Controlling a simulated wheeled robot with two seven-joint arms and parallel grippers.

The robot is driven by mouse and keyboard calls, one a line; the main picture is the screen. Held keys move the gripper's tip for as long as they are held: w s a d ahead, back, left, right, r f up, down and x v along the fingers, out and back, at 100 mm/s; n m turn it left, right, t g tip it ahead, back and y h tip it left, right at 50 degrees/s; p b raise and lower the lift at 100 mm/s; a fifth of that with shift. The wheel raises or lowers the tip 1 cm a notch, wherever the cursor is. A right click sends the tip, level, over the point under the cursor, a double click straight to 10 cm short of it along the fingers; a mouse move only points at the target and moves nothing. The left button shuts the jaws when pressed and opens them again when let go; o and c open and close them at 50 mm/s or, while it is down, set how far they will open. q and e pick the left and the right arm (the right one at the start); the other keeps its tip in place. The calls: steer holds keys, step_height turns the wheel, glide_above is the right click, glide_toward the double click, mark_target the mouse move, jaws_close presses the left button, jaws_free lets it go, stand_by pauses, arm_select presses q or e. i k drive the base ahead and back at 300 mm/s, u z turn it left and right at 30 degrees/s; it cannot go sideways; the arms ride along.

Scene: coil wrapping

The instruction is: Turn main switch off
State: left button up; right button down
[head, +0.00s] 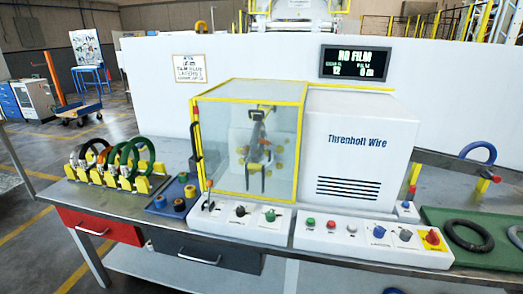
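What looks like the main switch, a red knob on a yellow plate (433,238), is at the right end of the right white control panel (340,247) on the machine's front. It is too small to tell which way its handle points. A grey knob (405,235) and a blue knob (379,231) are to its left. The white machine (360,147) reads "Threnholl Wire" and has a clear yellow-framed enclosure (240,125) at its left. The display (355,62) above is lit and reads "NO FILM". Neither of my grippers is in view.
A rack with several coils (125,165) stands on the bench at left, beside a blue tray of small spools (172,198). A green mat (499,252) with a black coil (468,236) lies close right of the red knob. A blue ring (478,152) hangs behind.

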mark_target(433, 238)
steer(key=z, duration=1.45)
